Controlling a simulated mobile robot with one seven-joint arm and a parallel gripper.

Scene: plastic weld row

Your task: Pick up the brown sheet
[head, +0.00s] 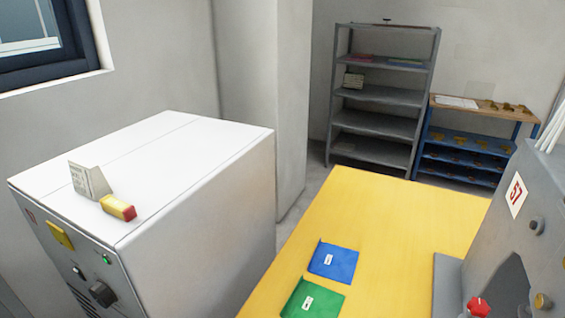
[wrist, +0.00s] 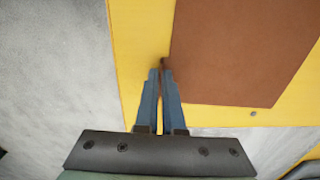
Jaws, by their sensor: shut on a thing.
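The brown sheet (wrist: 235,50) is a flat, straight-edged brown piece at the upper right of the wrist view, in front of a yellow surface (wrist: 141,40). My gripper (wrist: 161,68) has two blue fingers close together at the sheet's left edge, with a sliver of brown between the tips. It is shut on that edge. I cannot tell whether the sheet rests on the yellow surface or is clear of it. Neither the brown sheet nor my gripper shows in the head view.
In the head view, a blue sheet (head: 333,263) and a green sheet (head: 312,299) lie on the yellow table (head: 385,215). A grey machine (head: 520,220) stands at right and a white cabinet (head: 190,160) at left. Shelves (head: 385,95) and a blue bench (head: 470,140) stand behind.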

